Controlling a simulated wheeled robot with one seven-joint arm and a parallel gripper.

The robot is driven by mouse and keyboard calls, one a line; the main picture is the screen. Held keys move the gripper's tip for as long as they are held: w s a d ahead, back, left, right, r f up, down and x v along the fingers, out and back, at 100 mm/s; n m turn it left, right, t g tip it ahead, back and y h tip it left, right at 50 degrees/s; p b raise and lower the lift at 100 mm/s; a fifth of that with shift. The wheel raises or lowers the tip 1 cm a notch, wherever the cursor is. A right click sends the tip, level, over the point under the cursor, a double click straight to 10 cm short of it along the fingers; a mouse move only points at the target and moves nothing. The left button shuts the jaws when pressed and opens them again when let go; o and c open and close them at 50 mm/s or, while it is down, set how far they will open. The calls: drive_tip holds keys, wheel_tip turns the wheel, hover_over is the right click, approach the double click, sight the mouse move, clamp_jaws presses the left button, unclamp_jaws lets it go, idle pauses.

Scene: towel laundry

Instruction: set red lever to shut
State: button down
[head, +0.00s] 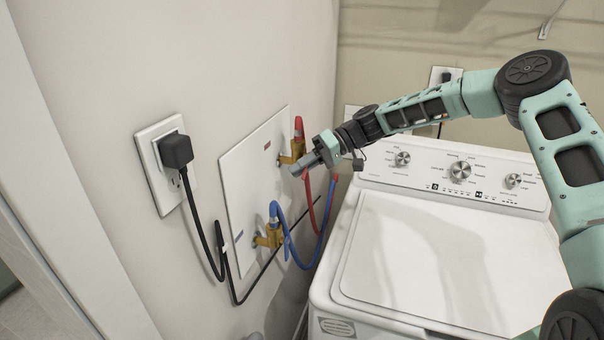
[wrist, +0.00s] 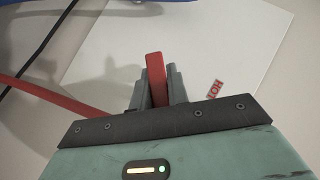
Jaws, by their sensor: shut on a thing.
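The red lever (head: 299,128) stands upright on the upper brass valve (head: 287,159) at the white wall plate in the head view. My gripper (head: 300,168) is at this valve, just below and right of the lever's visible top. In the wrist view the red lever (wrist: 155,75) runs between the two grey fingers of my gripper (wrist: 155,85), which are shut on it. Its end sticks out past the fingertips. A red HOT label (wrist: 216,92) is on the plate beside it. The fingers hide the contact area in the head view.
Below is a brass valve with a blue lever (head: 274,210) and blue hose (head: 296,235). A red hose (head: 329,197) hangs close to my gripper. A black plug (head: 176,151) and cord are on the left wall. A white washer (head: 420,260) stands at right.

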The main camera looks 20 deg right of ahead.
drive_tip(key=shift+s+a+r+m+g+y+b, duration=0.1)
drive_tip(key=shift+r+m+g+y+b, duration=0.3)
drive_tip(key=shift+m+y+b, duration=0.35)
drive_tip(key=shift+s+a+r+m+g+y+b, duration=0.1)
drive_tip(key=shift+r+m+g+y+b, duration=0.15)
drive_tip(key=shift+m+g+y+b, duration=0.45)
drive_tip(key=shift+s+r+m+g+y+b, duration=0.1)
drive_tip(key=shift+r+m+g+y+b, duration=0.3)
drive_tip(key=shift+m+y, duration=0.6)
drive_tip(key=shift+y, duration=0.25)
drive_tip(key=c, duration=1.4)
unclamp_jaws()
drive_tip(key=shift+o, duration=0.2)
drive_tip(key=w+d+b, duration=0.2)
drive_tip(key=d+b, duration=0.4)
drive_tip(key=d, duration=1.1)
drive_tip(key=shift+w+f, duration=0.15)
drive_tip(key=shift+w, duration=0.25)
drive_tip(key=shift+d, duration=0.1)
